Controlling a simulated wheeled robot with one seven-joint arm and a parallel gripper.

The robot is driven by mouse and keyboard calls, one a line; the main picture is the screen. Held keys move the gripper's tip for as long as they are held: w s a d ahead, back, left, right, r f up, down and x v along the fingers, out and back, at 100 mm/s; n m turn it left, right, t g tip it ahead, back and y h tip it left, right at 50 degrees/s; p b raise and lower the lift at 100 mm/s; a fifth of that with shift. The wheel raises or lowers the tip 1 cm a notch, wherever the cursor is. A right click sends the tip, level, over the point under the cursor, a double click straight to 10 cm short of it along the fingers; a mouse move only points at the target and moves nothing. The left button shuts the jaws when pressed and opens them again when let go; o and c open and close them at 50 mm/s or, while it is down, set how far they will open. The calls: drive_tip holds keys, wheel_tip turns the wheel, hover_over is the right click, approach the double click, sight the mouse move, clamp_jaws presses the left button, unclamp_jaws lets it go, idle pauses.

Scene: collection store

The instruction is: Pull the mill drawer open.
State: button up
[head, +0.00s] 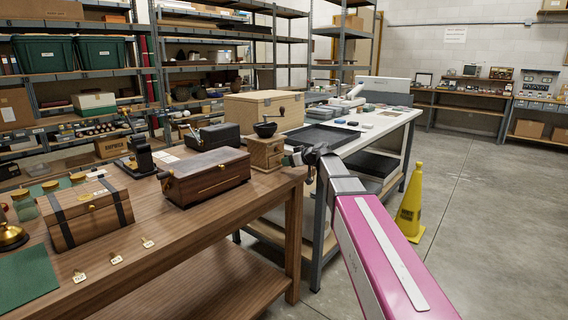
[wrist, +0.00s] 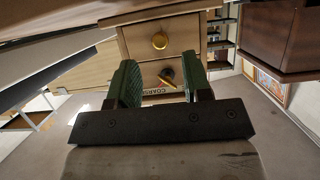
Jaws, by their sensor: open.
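The mill (head: 265,152) is a small wooden box with a dark bowl and crank on top, standing at the right end of the brown table. In the wrist view, which appears upside down, its front shows a drawer panel (wrist: 135,42) with a round brass knob (wrist: 160,41). The other panel has a small dark-tipped knob (wrist: 167,74) and a label reading "COARSE" (wrist: 158,91). My gripper (head: 292,158) is in front of the mill; in the wrist view its green fingers (wrist: 160,68) are open and empty. The brass knob lies beyond the fingertips. The drawer looks shut.
A dark wooden box (head: 205,176) stands left of the mill; its side shows in the wrist view (wrist: 295,40). A black box (head: 212,137) and a pale wooden case (head: 263,110) stand behind. A white-topped table (head: 375,135) is close on the right. A yellow cone (head: 410,205) stands on the floor.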

drive_tip(key=shift+x, duration=1.8)
clamp_jaws()
drive_tip(key=s+d, duration=0.4)
drive_tip(key=d, duration=0.1)
drive_tip(key=shift+s+d, duration=0.3)
drive_tip(key=shift+s, duration=0.05)
drive_tip(key=shift+w, duration=0.1)
unclamp_jaws()
